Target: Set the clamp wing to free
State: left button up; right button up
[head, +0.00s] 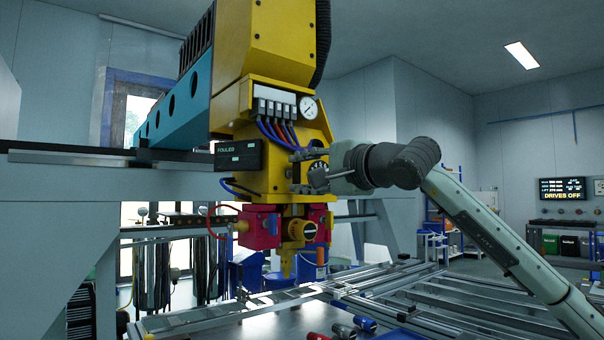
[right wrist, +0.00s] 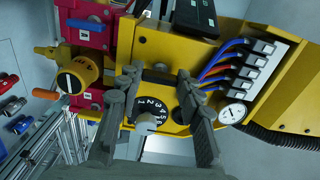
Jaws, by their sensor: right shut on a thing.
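My right gripper (head: 301,172) is at the front of the yellow machine head. A pale round knob (right wrist: 147,122) shows in front of the dial. A yellow round fitting with a black slotted face (right wrist: 75,82) and an orange handle (right wrist: 45,93) sits lower on the head, apart from my gripper; it also shows in the head view (head: 309,232). I cannot tell which part is the clamp wing. My left gripper is not in view.
A display on the head reads FOULED (head: 240,155). A pressure gauge (head: 308,107) and blue and red hoses (head: 272,130) are close above my gripper. Red blocks (head: 260,227) hang below. A wall screen (head: 562,189) reads DRIVES OFF. Metal frame rails (head: 440,293) lie beneath.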

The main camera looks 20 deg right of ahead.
jog(key=o, duration=1.2)
jog(key=shift+c, duration=0.2)
jog(key=shift+s, duration=0.1)
jog(key=v, duration=1.1)
jog(key=shift+s+d, duration=0.15)
jog(key=shift+s, duration=0.25)
